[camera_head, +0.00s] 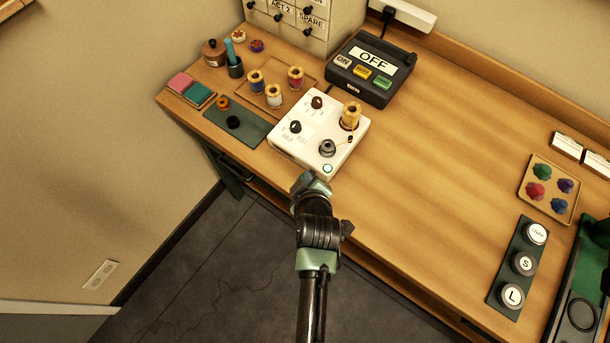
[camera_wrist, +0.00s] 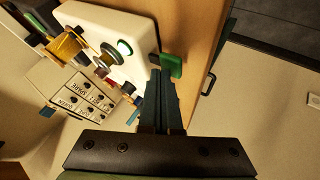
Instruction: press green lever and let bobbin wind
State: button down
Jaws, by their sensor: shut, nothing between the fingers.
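The white winder (camera_head: 293,153) stands near the table's front edge, with a gold thread spool (camera_head: 350,116) and a grey bobbin (camera_head: 327,148) on top. A green-ringed round light or button (camera_head: 327,168) is at its front corner. In the wrist view the green lever (camera_wrist: 171,66) sticks out from the side of the winder (camera_wrist: 87,18). My gripper (camera_wrist: 160,73) is shut and empty, its fingertips right at the lever; I cannot tell whether they touch. In the head view my wrist is beside the winder's front corner and hides the lever and fingertips.
A black box (camera_head: 358,83) reading OFF, with ON, yellow and green buttons, stands behind the winder. Spools on a tray (camera_head: 248,100) and a dark green mat (camera_head: 258,133) lie to the left. The table's middle right is clear; a button panel (camera_head: 508,290) is farther right.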

jog(key=shift+r+p, duration=0.4)
jog(key=shift+r, duration=0.3)
jog(key=shift+r, duration=0.1)
notch_tip(320, 180, up, 5)
jog(key=p, duration=0.4)
jog(key=shift+p, duration=0.3)
dwell(0.3)
